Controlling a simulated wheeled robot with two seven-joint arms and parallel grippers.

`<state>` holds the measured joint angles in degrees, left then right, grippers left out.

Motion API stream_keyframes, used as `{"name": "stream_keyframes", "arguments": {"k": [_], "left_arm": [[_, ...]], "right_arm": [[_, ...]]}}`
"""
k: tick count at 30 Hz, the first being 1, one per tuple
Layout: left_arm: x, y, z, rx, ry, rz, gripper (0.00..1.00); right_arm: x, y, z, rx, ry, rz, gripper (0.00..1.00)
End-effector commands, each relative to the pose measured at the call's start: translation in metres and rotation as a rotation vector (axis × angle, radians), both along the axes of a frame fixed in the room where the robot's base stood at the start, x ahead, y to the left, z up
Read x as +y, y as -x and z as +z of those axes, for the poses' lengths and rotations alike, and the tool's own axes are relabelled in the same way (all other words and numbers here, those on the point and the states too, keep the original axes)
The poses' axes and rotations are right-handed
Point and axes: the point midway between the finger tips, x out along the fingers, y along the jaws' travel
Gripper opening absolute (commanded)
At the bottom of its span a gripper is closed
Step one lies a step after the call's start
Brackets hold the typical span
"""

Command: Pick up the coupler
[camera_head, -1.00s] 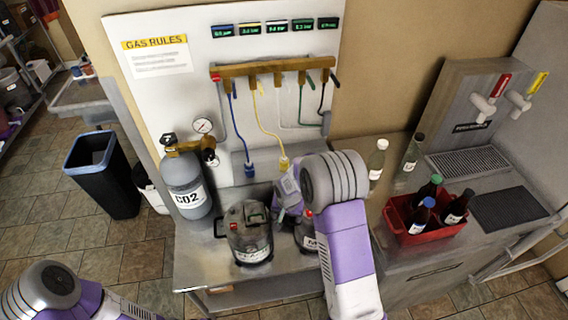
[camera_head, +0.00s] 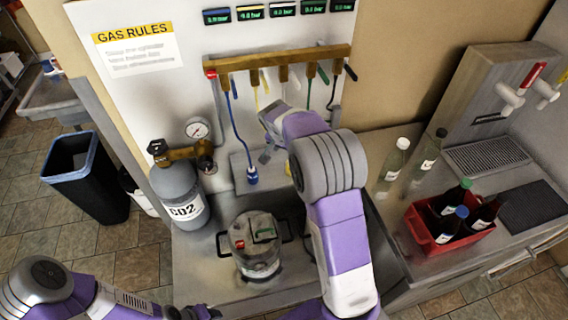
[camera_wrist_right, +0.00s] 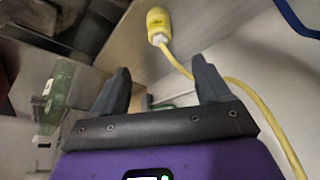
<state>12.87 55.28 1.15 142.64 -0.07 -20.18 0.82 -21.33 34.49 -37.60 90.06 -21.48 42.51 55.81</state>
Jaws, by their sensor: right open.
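The task does not say which coupler. A yellow coupler (camera_wrist_right: 158,22) on a yellow hose is in the right wrist view, beyond my fingertips and apart from them. In the head view only a bit of it (camera_head: 289,167) shows beside my right arm. A blue coupler (camera_head: 252,175) hangs on a blue hose, left of it. My right gripper (camera_wrist_right: 163,75) is open with nothing between its fingers.
A keg (camera_head: 258,250) stands on the steel counter below the couplers. A CO2 cylinder (camera_head: 180,195) with a gauge is to its left. Right of my arm are two bottles (camera_head: 392,165) and a red crate (camera_head: 425,238) of bottles.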

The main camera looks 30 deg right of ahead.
Motion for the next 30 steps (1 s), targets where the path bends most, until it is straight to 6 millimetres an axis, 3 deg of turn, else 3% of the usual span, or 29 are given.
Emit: {"name": "stream_keyframes", "arguments": {"k": [3,12,23,30], "left_arm": [[0.0,0.001,-0.024,0.001,0.0,0.0,0.43],[0.0,0.001,-0.06,0.001,0.0,0.001,0.43],[0.0,0.001,-0.066,0.001,0.0,0.0,0.43],[0.0,0.001,-0.071,0.001,0.0,0.0,0.43]], "right_arm": [[0.0,0.0,-0.024,-0.001,-0.001,0.0,0.76],[0.0,0.0,-0.06,-0.001,-0.001,0.0,0.76],[-0.01,-0.007,-0.09,0.002,-0.001,0.0,0.76],[-0.022,-0.018,-0.121,0.001,0.0,0.0,0.76]]}}
